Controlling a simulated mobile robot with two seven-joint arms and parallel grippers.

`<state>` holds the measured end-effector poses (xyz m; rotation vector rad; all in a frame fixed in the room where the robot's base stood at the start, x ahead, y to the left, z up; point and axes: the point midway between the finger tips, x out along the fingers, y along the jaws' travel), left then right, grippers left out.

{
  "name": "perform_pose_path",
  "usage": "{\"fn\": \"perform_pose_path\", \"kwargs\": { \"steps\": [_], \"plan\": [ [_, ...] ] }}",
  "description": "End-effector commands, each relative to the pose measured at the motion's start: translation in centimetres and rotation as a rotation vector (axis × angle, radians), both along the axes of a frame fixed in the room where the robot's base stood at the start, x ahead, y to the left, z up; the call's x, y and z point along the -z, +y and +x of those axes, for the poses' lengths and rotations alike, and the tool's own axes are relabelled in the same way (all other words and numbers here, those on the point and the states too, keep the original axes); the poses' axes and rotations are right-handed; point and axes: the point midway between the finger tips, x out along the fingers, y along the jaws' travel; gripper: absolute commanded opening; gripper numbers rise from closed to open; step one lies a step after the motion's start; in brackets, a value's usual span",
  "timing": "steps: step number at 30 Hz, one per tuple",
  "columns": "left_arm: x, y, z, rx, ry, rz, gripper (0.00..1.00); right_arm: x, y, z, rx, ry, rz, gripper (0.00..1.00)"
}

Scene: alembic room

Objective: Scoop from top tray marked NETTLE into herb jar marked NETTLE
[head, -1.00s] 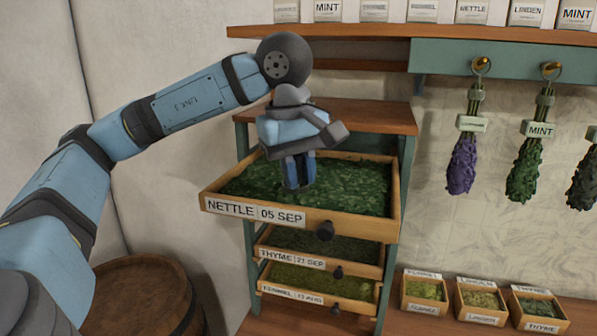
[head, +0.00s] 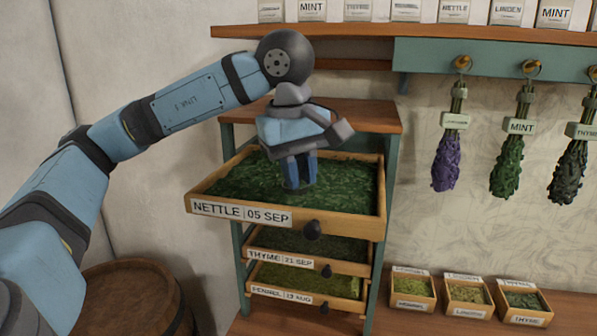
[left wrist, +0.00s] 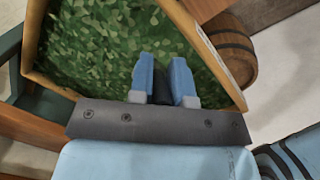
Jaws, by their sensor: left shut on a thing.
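The top tray marked NETTLE (head: 335,224), dated 05 SEP, juts from a teal rack and holds dark green herb. My left gripper (head: 299,185) points down into the tray, its fingertips at the herb. In the left wrist view the gripper (left wrist: 165,85) is shut on a dark thing (left wrist: 162,88), mostly hidden between the blue fingers; I cannot tell its shape. The herb jar marked NETTLE (head: 454,12) stands on the upper shelf, its top cut off by the frame. My right gripper is not in view.
Trays marked THYME (head: 280,260) and FENNEL (head: 283,293) sit below. Bundles, including MINT (head: 519,127), hang from a teal rail at the right. Several small herb boxes (head: 468,298) stand on the counter. A barrel (head: 125,290) is at lower left.

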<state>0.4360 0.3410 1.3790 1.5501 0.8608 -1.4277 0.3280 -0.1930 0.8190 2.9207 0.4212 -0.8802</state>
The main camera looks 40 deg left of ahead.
Motion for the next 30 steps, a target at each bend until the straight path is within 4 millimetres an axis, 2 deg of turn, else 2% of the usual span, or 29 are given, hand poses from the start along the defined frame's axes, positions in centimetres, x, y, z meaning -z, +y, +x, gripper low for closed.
{"fn": "perform_pose_path", "kwargs": {
  "steps": [18, 30],
  "plan": [
    [-5.5, 0.0, 0.0, 0.0, -0.001, 0.0, 0.0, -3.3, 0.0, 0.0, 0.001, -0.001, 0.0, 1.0],
    [-5.7, 0.0, 0.0, 0.0, 0.0, 0.0, 0.0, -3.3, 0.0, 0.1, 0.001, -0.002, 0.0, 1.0]
  ]
}}
